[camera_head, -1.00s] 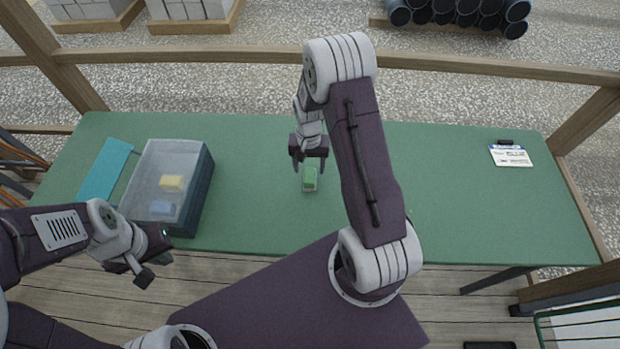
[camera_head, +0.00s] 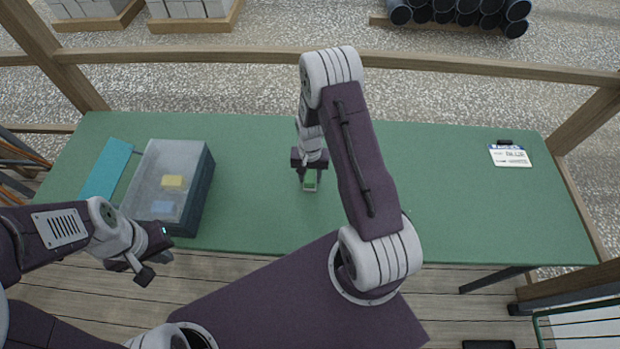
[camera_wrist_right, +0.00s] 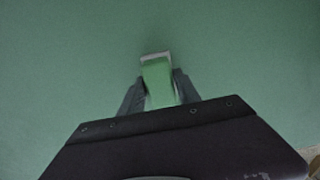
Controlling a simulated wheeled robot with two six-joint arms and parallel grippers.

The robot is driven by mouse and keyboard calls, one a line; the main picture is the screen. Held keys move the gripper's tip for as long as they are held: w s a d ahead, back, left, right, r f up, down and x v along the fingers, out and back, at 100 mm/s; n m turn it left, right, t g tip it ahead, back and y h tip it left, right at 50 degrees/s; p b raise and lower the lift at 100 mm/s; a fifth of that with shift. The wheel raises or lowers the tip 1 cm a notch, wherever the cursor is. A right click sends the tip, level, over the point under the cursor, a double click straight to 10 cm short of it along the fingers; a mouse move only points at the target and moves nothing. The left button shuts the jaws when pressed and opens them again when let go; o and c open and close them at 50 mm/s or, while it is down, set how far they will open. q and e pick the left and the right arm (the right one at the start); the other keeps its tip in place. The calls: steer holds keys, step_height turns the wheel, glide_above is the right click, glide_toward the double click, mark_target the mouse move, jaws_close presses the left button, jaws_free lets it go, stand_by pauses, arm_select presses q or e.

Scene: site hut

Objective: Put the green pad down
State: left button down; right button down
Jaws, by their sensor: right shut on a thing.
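The green pad (camera_head: 310,183) is between the fingers of my right gripper (camera_head: 309,182), over the middle of the green table (camera_head: 450,200). In the right wrist view the pad (camera_wrist_right: 157,80) shows a green face with a pale far edge, and the fingers of the right gripper (camera_wrist_right: 159,88) are shut on its sides. I cannot tell whether the pad touches the table. My left gripper (camera_head: 150,270) hangs in front of the table's near edge at the left, apart from everything; its fingers look apart and empty.
A see-through bin (camera_head: 196,200) at the table's left holds a yellow pad (camera_head: 173,182) and a blue pad (camera_head: 162,207). A teal strip (camera_head: 106,172) lies beside it. A clipboard (camera_head: 510,156) lies at the far right. The table between is clear.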

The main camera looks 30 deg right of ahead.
mark_target(310, 174)
steer(key=shift+r, duration=0.6)
step_height(310, 174, up, 3)
steer(key=shift+w+f+b, duration=0.1)
steer(key=shift+b, duration=0.25)
steer(key=s+d+r, duration=0.4)
steer(key=s+r, duration=0.3)
steer(key=s, duration=0.4)
steer(key=shift+d+b, duration=0.4)
steer(key=shift+w, duration=0.1)
steer(key=w+a+r+n, duration=0.2)
steer(key=w+a+n, duration=0.4)
steer(key=a, duration=0.5)
steer(key=shift+w+a, duration=0.15)
